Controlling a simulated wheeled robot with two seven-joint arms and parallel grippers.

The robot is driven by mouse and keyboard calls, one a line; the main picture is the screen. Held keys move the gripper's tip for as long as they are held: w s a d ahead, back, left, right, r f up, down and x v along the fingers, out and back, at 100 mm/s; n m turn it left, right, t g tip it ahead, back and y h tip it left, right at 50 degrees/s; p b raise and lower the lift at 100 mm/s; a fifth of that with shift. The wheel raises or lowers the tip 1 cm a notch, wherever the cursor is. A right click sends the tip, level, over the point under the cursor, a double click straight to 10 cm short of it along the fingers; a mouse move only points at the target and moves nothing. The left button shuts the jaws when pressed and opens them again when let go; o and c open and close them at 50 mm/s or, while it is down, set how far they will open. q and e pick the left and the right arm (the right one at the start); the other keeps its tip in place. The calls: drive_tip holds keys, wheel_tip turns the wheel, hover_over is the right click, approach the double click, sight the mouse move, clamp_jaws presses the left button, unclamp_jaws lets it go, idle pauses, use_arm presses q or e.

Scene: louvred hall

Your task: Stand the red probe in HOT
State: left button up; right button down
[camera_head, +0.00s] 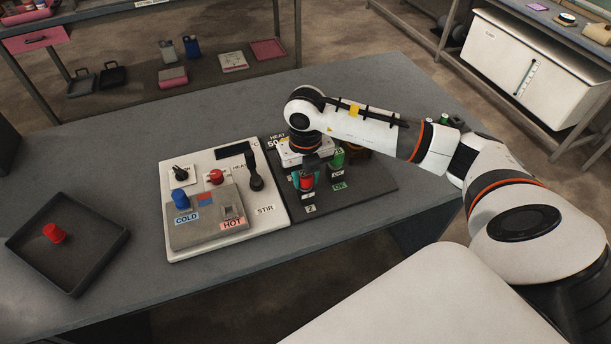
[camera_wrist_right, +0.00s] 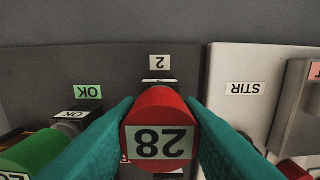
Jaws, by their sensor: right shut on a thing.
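My right gripper (camera_head: 306,178) is over the dark board, shut on a red-topped piece (camera_head: 306,184) marked 28. In the right wrist view the teal fingers (camera_wrist_right: 160,112) flank this red piece (camera_wrist_right: 158,105), near label 2. I cannot tell whether it is lifted. My left gripper is not in view.
The tray (camera_head: 100,262) has a low rim. The white panel (camera_head: 180,248) carries a red knob (camera_head: 216,176), a black lever (camera_head: 254,172) and a STIR label. A green piece (camera_head: 337,160) stands close right of my right gripper. The table between tray and panel is clear.

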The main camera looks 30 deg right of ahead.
drive_tip(key=shift+r+p, duration=2.95)
drive_tip(key=shift+r, duration=1.7)
